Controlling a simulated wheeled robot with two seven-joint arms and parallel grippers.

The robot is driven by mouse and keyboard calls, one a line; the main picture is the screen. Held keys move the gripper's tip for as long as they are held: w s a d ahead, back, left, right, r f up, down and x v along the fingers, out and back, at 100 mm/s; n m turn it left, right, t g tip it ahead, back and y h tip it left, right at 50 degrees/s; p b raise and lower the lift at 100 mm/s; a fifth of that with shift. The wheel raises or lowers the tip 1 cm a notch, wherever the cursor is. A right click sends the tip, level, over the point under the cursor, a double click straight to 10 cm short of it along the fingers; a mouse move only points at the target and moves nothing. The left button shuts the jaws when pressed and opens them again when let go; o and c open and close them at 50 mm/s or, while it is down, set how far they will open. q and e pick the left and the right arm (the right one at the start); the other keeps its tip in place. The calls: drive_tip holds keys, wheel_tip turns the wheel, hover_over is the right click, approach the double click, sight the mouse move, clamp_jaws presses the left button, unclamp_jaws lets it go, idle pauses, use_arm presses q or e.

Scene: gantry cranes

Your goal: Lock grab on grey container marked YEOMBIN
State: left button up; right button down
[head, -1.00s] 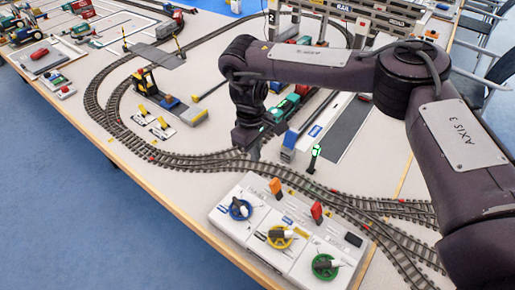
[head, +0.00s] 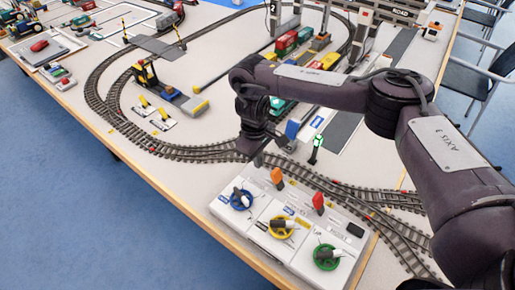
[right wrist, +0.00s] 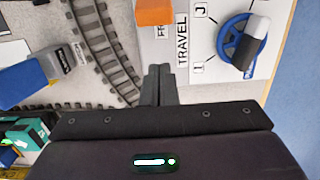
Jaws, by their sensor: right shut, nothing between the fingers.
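My right gripper (head: 257,158) is shut and empty, just behind the far left corner of the white control box (head: 227,222). In the right wrist view its fingers (right wrist: 158,72) point towards the box edge, near the orange lever (right wrist: 155,12) and the blue wheel (right wrist: 240,45) by the word TRAVEL. The head view shows the orange lever (head: 277,176), red lever (head: 318,202), blue wheel (head: 241,199), yellow wheel (head: 282,228), green wheel (head: 326,257) and a black switch (head: 355,229). Containers stand under the gantry cranes; I cannot read YEOMBIN on any. My left gripper is out of view.
A model railway track (head: 190,152) curves behind the box. A small signal with a green light (head: 316,146) stands beside my right gripper. A yellow forklift (head: 147,77) stands farther back. The table's front edge runs close along the box.

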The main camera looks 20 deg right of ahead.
sight(278, 180)
wheel_tip(278, 180, down, 3)
drive_tip(key=shift+s+d+r, duration=0.1)
drive_tip(key=shift+r, duration=0.05)
drive_tip(key=shift+s+d+r+p, duration=0.8)
drive_tip(key=shift+s+d+r, duration=0.15)
drive_tip(key=shift+r, duration=0.2)
drive_tip(key=shift+s+d+r, duration=0.15)
drive_tip(key=shift+s, duration=0.3)
drive_tip(key=shift+d, duration=0.1)
